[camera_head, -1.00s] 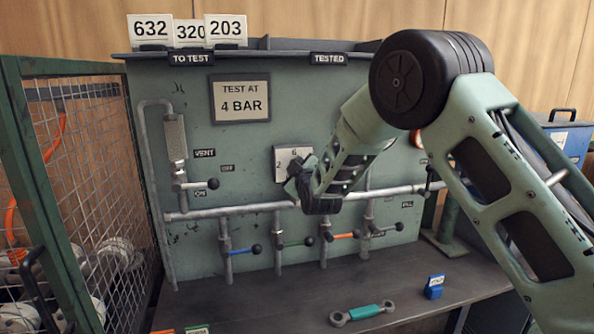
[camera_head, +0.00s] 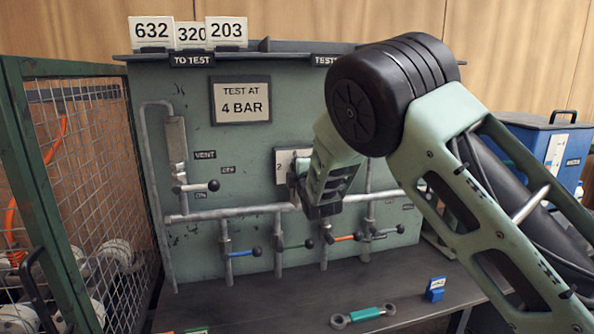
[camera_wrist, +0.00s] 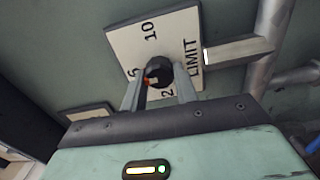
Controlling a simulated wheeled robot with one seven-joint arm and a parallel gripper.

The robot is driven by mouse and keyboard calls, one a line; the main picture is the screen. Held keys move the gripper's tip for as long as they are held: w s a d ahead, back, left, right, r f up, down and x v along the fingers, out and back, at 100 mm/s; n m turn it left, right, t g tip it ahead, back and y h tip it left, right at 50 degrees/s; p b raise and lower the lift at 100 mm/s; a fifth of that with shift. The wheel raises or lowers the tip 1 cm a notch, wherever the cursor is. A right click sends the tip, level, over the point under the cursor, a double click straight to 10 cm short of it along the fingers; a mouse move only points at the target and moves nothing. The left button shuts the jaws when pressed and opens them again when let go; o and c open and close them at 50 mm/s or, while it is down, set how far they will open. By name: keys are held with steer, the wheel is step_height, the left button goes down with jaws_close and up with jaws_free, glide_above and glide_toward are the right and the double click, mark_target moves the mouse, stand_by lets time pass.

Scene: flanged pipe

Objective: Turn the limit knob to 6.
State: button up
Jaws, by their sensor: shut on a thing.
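The dark round limit knob (camera_wrist: 158,71) sits on a pale square dial plate (camera_wrist: 128,38) marked 2, 6, 10 and LIMIT, tilted in the wrist view. An orange mark on the knob's lower left lies between the 6 and the 2. My gripper (camera_wrist: 158,82) has one finger on each side of the knob and is shut on it.
Pipes and several valve levers, including a blue one (camera_head: 241,253), lie below the dial on the green panel (camera_head: 240,145). A grey bar (camera_wrist: 238,50) is close beside the plate. A mesh cage (camera_head: 90,190) stands left.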

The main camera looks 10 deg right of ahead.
stand_by(0.3)
steer(key=o, duration=1)
steer(key=shift+c, duration=0.2)
steer(key=s+b, duration=0.1)
steer(key=s, duration=1.6)
steer(key=shift+s, duration=0.2)
steer(key=shift+a, duration=0.1)
